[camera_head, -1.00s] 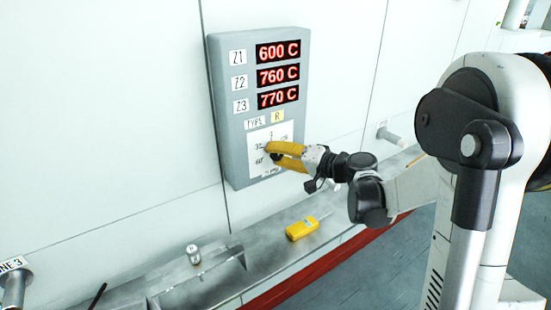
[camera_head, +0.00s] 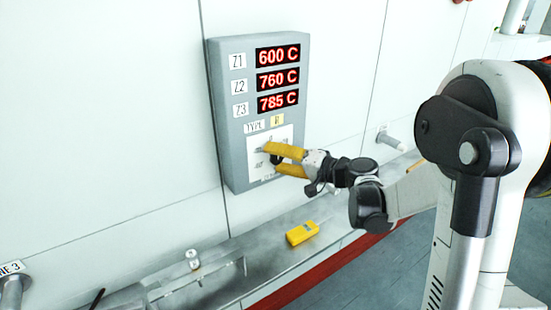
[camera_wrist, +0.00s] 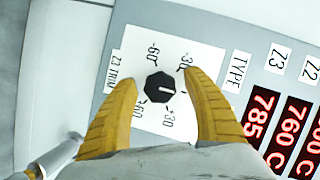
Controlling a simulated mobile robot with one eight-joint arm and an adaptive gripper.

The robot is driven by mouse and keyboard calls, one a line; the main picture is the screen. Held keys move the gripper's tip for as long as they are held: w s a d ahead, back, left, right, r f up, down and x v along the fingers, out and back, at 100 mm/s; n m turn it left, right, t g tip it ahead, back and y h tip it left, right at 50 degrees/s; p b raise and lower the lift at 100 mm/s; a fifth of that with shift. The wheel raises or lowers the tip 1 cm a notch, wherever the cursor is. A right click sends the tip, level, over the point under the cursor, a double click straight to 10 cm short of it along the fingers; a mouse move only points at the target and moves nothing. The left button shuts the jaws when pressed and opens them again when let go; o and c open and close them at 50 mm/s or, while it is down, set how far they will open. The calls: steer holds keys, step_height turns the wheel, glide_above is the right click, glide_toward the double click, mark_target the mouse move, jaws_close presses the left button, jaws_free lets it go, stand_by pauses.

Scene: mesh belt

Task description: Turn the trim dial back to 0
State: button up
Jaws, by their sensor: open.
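The trim dial (camera_wrist: 159,87) is a black many-sided knob on a white plate (camera_wrist: 141,42) marked "Z3 TRIM". Its white pointer line points right in the wrist view, between the -30 and +30 marks. In the head view my gripper (camera_head: 268,151) is at the lower part of the grey panel (camera_head: 226,110), largely hiding the dial. The Z3 display (camera_head: 277,101) reads 785 C.
The Z1 display (camera_head: 278,55) reads 600 C and the Z2 display (camera_head: 278,78) reads 760 C. Below the panel, a metal ledge (camera_head: 262,257) carries a yellow handheld device (camera_head: 302,233) and a small white jar (camera_head: 193,260). A peg (camera_head: 389,138) sticks out of the wall at right.

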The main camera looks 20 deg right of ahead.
steer(key=shift+s+d, duration=0.1)
steer(key=v, duration=1.1)
steer(key=shift+s+d, duration=0.3)
steer(key=shift+a, duration=0.1)
